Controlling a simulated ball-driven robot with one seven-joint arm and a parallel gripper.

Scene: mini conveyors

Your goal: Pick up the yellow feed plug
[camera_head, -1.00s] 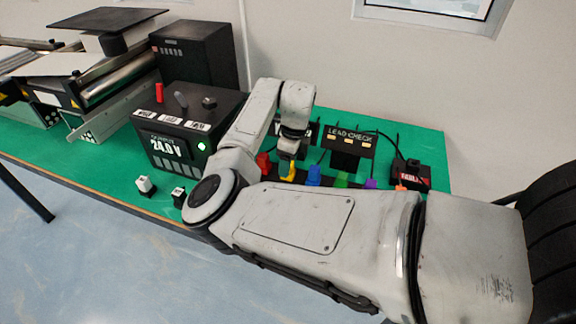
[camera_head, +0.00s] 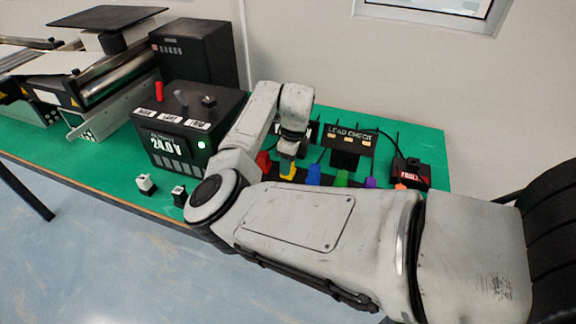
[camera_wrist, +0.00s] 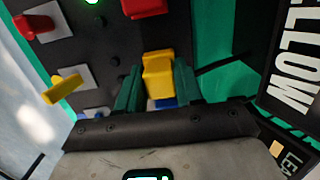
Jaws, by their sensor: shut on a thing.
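The yellow feed plug (camera_wrist: 158,74) stands between the two green fingers of my gripper (camera_wrist: 158,90) in the wrist view. The fingers are shut on it, one on each side. In the head view the yellow feed plug (camera_head: 289,169) shows just below my gripper (camera_head: 289,155), in a row with other coloured plugs. Its lower end is hidden, so I cannot tell whether it touches the holder.
Red (camera_head: 264,160), blue (camera_head: 313,174), green (camera_head: 342,179) and purple (camera_head: 370,183) plugs stand close by. The LEAD CHECK panel (camera_head: 350,141) is behind. A black 24.0 V box (camera_head: 180,150) stands left. A black sign (camera_wrist: 292,70) fills the wrist view's right side.

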